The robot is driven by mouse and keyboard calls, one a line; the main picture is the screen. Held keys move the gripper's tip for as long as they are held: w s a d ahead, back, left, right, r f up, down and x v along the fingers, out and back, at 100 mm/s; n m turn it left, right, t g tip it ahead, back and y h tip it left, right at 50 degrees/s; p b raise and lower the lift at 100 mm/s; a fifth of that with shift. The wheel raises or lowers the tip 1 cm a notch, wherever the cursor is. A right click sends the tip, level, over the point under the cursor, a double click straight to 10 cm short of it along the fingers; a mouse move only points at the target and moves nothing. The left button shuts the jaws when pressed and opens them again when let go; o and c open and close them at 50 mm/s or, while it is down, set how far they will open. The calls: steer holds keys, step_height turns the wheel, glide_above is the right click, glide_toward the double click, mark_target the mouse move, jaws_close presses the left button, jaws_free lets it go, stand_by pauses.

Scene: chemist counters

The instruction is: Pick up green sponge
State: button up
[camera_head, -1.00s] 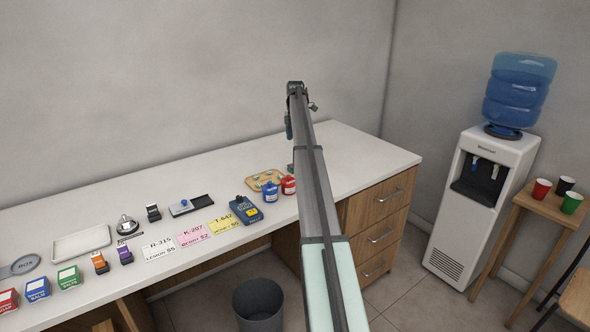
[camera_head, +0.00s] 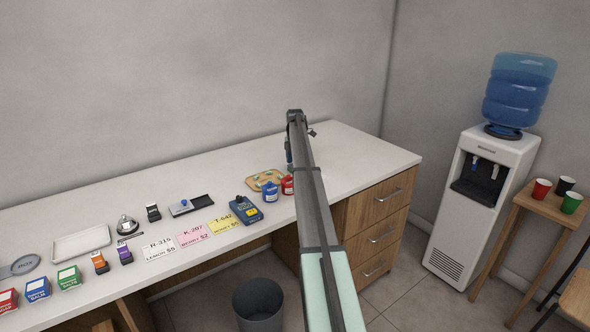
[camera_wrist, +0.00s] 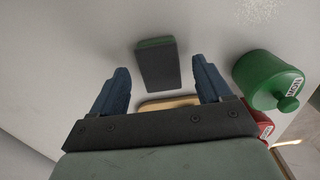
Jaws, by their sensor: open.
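The sponge (camera_wrist: 158,69) shows in the wrist view as a block with a dark grey face and a green edge along its far side. It sits on the white counter, ahead of my gripper (camera_wrist: 162,64) and between its two blue fingers as seen from the wrist. The fingers are apart and nothing is held. I cannot tell how far above the counter the fingertips are. In the head view, my gripper (camera_head: 289,152) is mostly hidden by my arm, over the far right part of the counter. The sponge is hidden there.
A green lidded jar (camera_wrist: 262,80) stands close to the right finger, with a red container (camera_wrist: 263,124) nearer. A wooden tray (camera_wrist: 168,102) lies below the gripper. Blue (camera_head: 270,192) and red (camera_head: 287,185) containers stand by my arm. The counter's right end (camera_head: 365,158) is clear.

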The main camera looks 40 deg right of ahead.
steer(key=shift+f, duration=0.85)
steer(key=shift+c, duration=0.3)
steer(key=c, duration=1)
steer(key=shift+c, duration=0.2)
step_height(320, 180, up, 10)
steer(key=shift+r, duration=0.1)
